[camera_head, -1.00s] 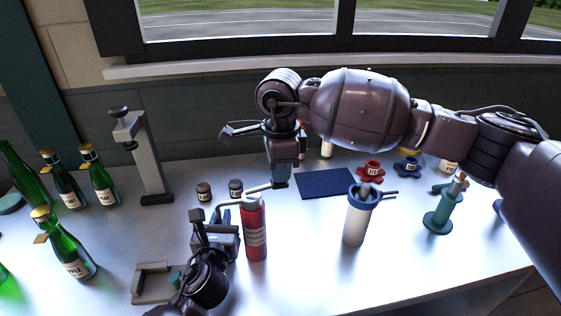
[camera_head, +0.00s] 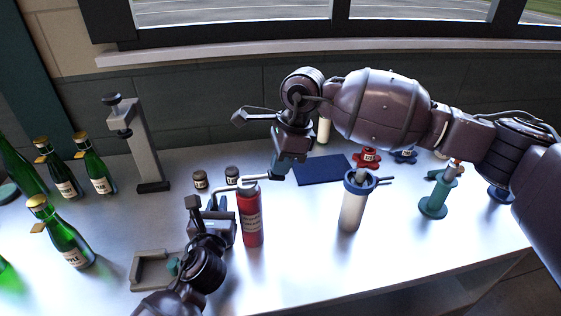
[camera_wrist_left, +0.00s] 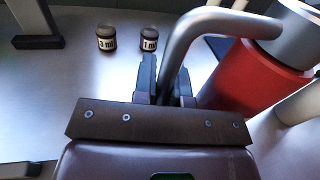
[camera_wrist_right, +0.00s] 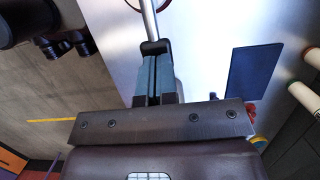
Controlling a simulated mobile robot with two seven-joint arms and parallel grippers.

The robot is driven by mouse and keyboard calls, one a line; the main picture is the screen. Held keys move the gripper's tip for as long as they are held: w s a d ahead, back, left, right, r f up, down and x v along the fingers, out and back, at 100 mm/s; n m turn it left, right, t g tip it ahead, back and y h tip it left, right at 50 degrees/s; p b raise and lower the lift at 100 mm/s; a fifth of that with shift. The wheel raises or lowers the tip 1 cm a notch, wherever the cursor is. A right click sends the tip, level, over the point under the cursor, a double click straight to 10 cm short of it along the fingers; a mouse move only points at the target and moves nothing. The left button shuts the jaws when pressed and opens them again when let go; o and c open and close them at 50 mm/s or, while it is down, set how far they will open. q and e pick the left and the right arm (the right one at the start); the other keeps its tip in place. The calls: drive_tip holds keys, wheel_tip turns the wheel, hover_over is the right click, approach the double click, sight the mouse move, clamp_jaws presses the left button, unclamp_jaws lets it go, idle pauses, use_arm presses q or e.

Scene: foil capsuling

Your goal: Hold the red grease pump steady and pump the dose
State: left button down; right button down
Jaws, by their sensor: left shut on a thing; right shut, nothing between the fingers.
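The red grease pump (camera_head: 250,217) stands upright on the table, with a grey bent spout (camera_head: 221,189) to its left and a thin lever (camera_head: 260,179) to its right. My left gripper (camera_head: 207,212) is beside the pump, shut on the spout; the left wrist view shows the grey pipe (camera_wrist_left: 177,62) between the fingers (camera_wrist_left: 163,85) and the red body at right. My right gripper (camera_head: 278,173) is shut and empty at the lever's outer end. In the right wrist view its closed fingers (camera_wrist_right: 152,78) are at the dark end of the metal rod (camera_wrist_right: 149,20); exact contact is unclear.
Two small jars (camera_head: 200,179) (camera_head: 232,174) stand behind the pump, labelled 3 ml and 1 ml in the left wrist view. A blue mat (camera_head: 322,171), a white canister (camera_head: 351,212) and a green stand (camera_head: 433,205) are to the right. Green bottles (camera_head: 66,240) and a grey stand (camera_head: 143,150) are left.

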drive_tip(key=shift+r, duration=0.85)
drive_tip(key=a+v, duration=0.3)
drive_tip(key=v, duration=1)
drive_tip(key=shift+d+r, duration=0.25)
drive_tip(key=shift+r, duration=0.4)
drive_tip(key=shift+s, duration=0.15)
idle(0.4)
drive_tip(key=a+h, duration=0.1)
drive_tip(key=h, duration=0.1)
drive_tip(key=shift+s+a+r+h, duration=0.2)
drive_tip(key=shift+s+a+h, duration=0.05)
drive_tip(key=shift+a+h, duration=0.15)
